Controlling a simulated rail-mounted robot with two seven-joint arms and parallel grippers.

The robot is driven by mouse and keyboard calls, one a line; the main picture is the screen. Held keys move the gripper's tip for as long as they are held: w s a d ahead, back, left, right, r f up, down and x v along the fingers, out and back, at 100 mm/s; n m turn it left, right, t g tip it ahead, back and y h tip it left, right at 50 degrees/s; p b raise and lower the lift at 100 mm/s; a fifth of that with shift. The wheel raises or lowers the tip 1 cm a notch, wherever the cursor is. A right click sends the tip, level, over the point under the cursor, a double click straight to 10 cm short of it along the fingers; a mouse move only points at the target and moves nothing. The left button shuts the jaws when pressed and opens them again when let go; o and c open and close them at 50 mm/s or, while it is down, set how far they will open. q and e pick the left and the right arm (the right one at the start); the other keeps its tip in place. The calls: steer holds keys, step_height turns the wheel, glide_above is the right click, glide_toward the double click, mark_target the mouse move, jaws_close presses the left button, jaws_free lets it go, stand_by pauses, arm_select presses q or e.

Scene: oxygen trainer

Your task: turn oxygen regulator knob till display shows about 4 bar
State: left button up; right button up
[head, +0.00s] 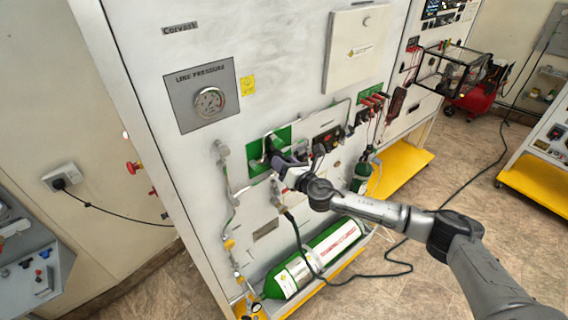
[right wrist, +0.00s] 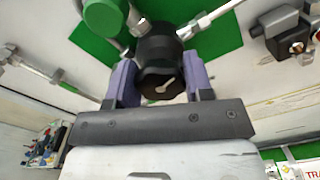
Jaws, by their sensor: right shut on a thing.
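The regulator knob (right wrist: 158,50) is a black round knob with a pale pointer mark on its face, in front of a green plate (right wrist: 215,38). In the right wrist view my right gripper (right wrist: 160,78) has its two purple fingers on either side of the knob, shut on it. In the head view my right gripper (head: 284,161) reaches the panel at the green plate (head: 262,160) and hides the knob. A small dark display box (head: 326,139) is right of it; its reading is too small to make out. My left gripper is not in view.
A round line pressure gauge (head: 209,102) is at the upper left of the panel. A green and white cylinder (head: 318,256) lies at the panel's base. Pipes (head: 229,185) run left of the gripper. A black hose (head: 299,242) hangs below it.

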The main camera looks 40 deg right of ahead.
steer(key=m, duration=0.2)
steer(key=shift+f+m+b, duration=0.15)
steer(key=shift+m+b, duration=0.2)
steer(key=shift+m, duration=0.05)
steer(key=m, duration=0.3)
steer(key=shift+d+m, duration=0.1)
steer(key=shift+m, duration=0.2)
steer(key=m, duration=0.6)
steer(key=shift+m, duration=0.7)
